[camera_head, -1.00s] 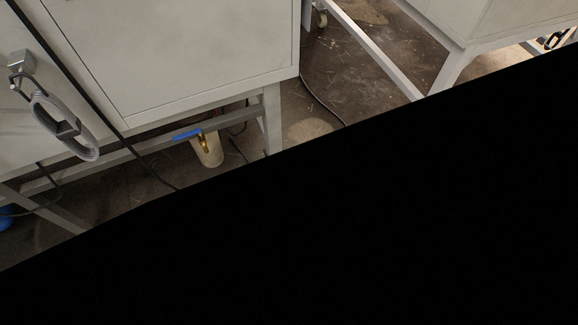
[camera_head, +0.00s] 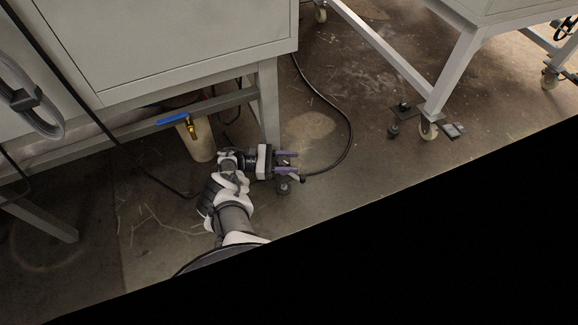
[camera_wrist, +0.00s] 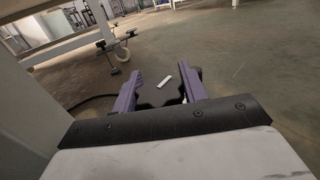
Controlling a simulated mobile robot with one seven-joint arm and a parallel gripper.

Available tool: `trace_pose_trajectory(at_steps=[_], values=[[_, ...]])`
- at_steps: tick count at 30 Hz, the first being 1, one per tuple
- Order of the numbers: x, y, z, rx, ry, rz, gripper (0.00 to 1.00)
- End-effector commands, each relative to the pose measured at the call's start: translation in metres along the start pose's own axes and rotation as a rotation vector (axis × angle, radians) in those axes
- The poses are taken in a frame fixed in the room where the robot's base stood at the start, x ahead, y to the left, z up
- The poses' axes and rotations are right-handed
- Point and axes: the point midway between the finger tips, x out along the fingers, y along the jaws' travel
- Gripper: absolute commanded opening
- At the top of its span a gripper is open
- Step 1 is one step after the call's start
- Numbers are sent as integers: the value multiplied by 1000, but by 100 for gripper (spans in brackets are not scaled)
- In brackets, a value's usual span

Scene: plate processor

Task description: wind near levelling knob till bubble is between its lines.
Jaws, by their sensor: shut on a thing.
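My gripper (camera_head: 289,162) is low by the foot of the near grey cabinet leg (camera_head: 269,105), its purple fingers pointing right. In the wrist view my gripper (camera_wrist: 159,91) has its fingers on both sides of a dark lobed levelling knob (camera_wrist: 150,94), shut on it. The knob carries a white mark on its top. In the head view a dark round foot part (camera_head: 283,187) shows just below the fingers. The bubble and its lines are not visible in either view.
A black cable (camera_head: 349,135) loops over the floor right of the gripper. A blue-handled valve (camera_head: 173,119) and a pale container (camera_head: 202,148) are under the cabinet. Floor between is mostly clear. Black covers the lower right.

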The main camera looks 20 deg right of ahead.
Motion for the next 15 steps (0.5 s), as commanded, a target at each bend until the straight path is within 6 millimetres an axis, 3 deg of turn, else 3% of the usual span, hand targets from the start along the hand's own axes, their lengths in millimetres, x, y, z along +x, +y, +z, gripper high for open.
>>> trace_pose_trajectory(at_steps=[15], values=[[-1,-2,0,0,2,-89,20]])
